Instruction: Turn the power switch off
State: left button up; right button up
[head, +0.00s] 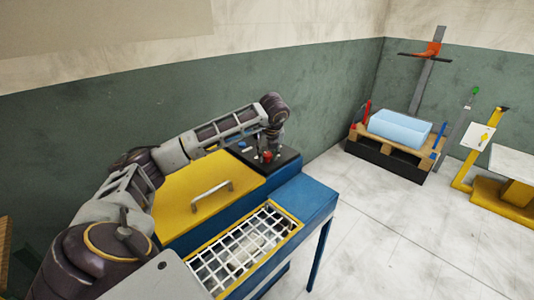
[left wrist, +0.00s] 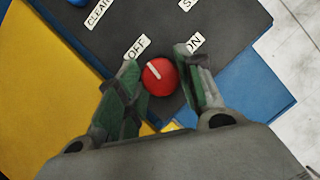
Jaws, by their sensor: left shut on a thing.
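The power switch is a round red knob (left wrist: 163,86) with a white pointer line on the black control panel (left wrist: 215,22). The OFF label (left wrist: 137,46) is above left of it and the ON label (left wrist: 194,43) above right. The pointer line slants up and left, towards the OFF side. My left gripper (left wrist: 156,64) is shut on the knob, one finger on each side. In the head view the left gripper (head: 269,146) reaches down over the panel, and the red knob (head: 267,156) shows small beneath it. My right gripper is not in view.
A yellow lid (head: 195,195) with a handle is left of the panel on the blue machine (head: 305,195). A wire grid tray (head: 245,245) is in front. A pallet (head: 385,155) with a light blue bin (head: 400,128) stands at the right. Open floor lies between.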

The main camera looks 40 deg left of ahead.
pick_arm(q)
jog(key=shift+n, duration=0.8)
jog(key=shift+g, duration=0.3)
jog(key=o, duration=1)
jog(key=shift+d+r, duration=0.1)
jog(key=shift+r, duration=0.05)
jog(key=shift+d+v, duration=0.2)
jog(key=shift+v, duration=5.6)
